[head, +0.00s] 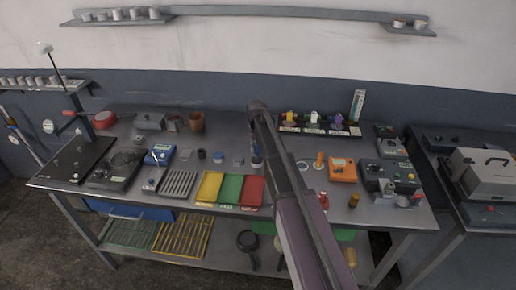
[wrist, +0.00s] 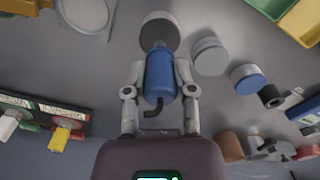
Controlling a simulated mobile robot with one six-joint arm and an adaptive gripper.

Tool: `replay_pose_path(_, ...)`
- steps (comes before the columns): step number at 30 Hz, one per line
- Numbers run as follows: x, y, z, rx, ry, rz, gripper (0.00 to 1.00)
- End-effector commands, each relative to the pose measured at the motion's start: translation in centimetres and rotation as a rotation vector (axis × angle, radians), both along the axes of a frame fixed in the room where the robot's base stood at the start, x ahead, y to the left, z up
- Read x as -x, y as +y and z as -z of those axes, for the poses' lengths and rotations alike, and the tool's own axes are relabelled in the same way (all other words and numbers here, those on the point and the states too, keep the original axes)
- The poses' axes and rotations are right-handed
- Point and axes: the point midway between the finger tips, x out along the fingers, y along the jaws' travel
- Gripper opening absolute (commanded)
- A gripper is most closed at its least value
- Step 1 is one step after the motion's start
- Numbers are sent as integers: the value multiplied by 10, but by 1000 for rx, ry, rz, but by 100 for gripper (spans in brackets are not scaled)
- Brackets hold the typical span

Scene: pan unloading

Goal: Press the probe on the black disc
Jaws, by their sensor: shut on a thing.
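My gripper (wrist: 160,68) is shut on a blue probe (wrist: 160,82), with one finger on each side of its body. A short dark cable shows at the probe's near end. In the head view the probe (head: 257,160) is partly hidden by my arm, right of the discs.
Yellow, green and red trays (head: 231,202) lie in front. A rack of coloured items (head: 318,130) is behind right, an orange device (head: 342,169) at right.

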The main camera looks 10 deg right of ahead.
Motion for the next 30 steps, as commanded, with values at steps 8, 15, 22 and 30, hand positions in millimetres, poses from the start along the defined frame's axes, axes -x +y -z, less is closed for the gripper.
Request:
replay_pose_path(8, 0, 0, 1, 0, 0, 0, 0)
replay_pose_path(15, 0, 1, 3, 0, 0, -1, 0)
replay_pose_path(22, 0, 1, 5, 0, 0, -1, 0)
replay_pose_path(30, 0, 1, 7, 0, 0, -1, 0)
